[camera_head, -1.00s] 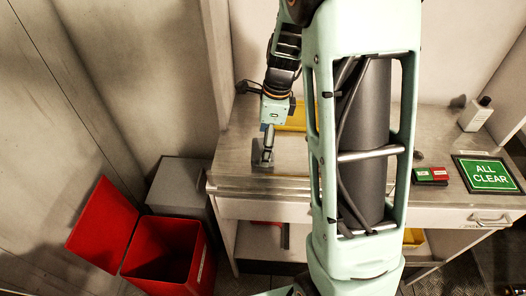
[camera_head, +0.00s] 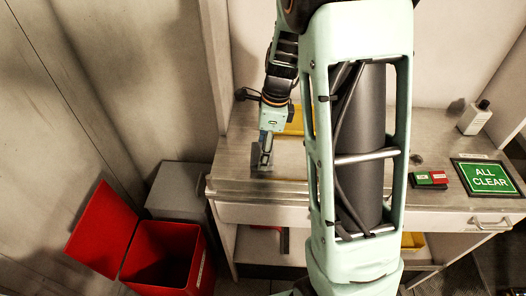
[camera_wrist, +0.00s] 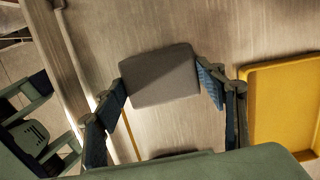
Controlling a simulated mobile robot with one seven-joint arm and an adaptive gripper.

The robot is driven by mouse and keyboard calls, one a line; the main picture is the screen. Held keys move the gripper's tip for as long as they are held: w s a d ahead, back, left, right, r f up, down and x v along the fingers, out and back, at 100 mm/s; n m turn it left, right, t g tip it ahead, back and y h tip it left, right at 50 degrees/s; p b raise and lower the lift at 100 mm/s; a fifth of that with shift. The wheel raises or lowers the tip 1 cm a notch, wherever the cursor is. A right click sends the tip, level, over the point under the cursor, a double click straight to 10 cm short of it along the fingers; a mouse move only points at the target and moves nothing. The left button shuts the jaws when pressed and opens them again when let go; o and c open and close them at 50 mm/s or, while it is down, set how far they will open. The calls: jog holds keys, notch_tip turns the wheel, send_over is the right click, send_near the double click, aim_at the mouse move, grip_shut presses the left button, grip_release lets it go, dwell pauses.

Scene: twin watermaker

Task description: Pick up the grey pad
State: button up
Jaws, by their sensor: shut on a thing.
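The grey pad (camera_wrist: 162,76) is a rounded grey block in the wrist view, between the two dark blue fingers of my gripper (camera_wrist: 165,90). The fingers press on its left and right edges, so my gripper is shut on it. In the head view my gripper (camera_head: 263,158) points down over the left part of the metal worktop (camera_head: 235,170), near its front edge. The pad (camera_head: 256,157) shows there only as a small dark grey shape at the fingertips. I cannot tell whether it touches the worktop.
A yellow tray (camera_wrist: 285,105) lies right of the pad in the wrist view. A red and green block (camera_head: 430,180), an ALL CLEAR sign (camera_head: 487,178) and a white bottle (camera_head: 475,118) are on the worktop's right. An open red bin (camera_head: 170,255) and grey box (camera_head: 178,190) stand left.

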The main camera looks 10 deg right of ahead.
jog(key=shift+r+p, duration=0.7)
jog(key=shift+r, duration=0.1)
notch_tip(320, 180, up, 2)
jog(key=shift+p, duration=0.9)
jog(key=s+a+r+p, duration=0.2)
jog(key=s+r+p, duration=0.7)
jog(key=s, duration=0.4)
jog(key=shift+s+a+r+p, duration=0.2)
jog(key=shift+s+a+p, duration=0.2)
jog(key=shift+p, duration=0.5)
